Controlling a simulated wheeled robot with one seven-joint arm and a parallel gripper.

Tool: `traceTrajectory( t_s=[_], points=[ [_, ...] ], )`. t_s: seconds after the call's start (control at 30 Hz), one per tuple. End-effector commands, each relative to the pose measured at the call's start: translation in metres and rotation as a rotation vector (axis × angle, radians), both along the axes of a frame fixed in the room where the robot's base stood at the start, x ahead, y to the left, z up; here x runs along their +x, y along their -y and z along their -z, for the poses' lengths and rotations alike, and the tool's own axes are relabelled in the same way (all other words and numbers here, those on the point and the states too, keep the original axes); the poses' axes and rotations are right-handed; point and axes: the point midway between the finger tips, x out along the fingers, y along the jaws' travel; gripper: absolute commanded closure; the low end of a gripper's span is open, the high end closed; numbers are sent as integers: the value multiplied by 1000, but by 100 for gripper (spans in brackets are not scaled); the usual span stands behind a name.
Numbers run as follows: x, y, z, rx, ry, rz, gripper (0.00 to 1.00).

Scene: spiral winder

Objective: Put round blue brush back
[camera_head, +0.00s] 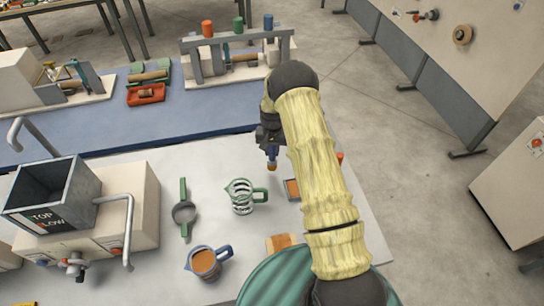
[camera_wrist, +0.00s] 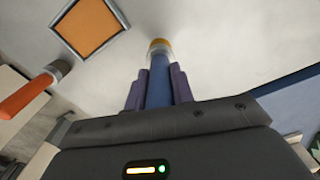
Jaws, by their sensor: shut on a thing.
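My gripper (camera_head: 270,145) is shut on the round blue brush (camera_head: 272,154) and holds it above the white table, with the brush pointing down. In the wrist view the blue shaft of the brush (camera_wrist: 158,80) runs between the purple fingers of my gripper (camera_wrist: 159,90). Whether the tip touches the table cannot be told. An orange-handled brush (camera_wrist: 28,95) with a grey collar stands to the left in the wrist view; it is mostly hidden by my arm in the head view.
A framed orange pad (camera_wrist: 91,26) lies near the brush; it also shows in the head view (camera_head: 292,189). A glass jug with green handle (camera_head: 242,196), a green-handled strainer (camera_head: 184,213) and a brown-filled jug (camera_head: 206,262) stand left. A rack (camera_head: 243,62) stands behind.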

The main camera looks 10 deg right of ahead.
Motion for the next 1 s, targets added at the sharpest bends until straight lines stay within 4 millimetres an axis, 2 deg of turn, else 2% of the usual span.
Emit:
traceTrajectory(
  t_s=[0.17,0.4,0.83,0.87,0.93,1.0],
  points=[
    [-1,0,11,0,-2,0,99],
    [0,0,38,0,-1,0,99],
    [0,0,46,0,0,0,99],
    [0,0,44,0,0,0,70],
    [0,0,44,0,0,0,56],
    [0,0,44,0,0,0,54]
  ],
)
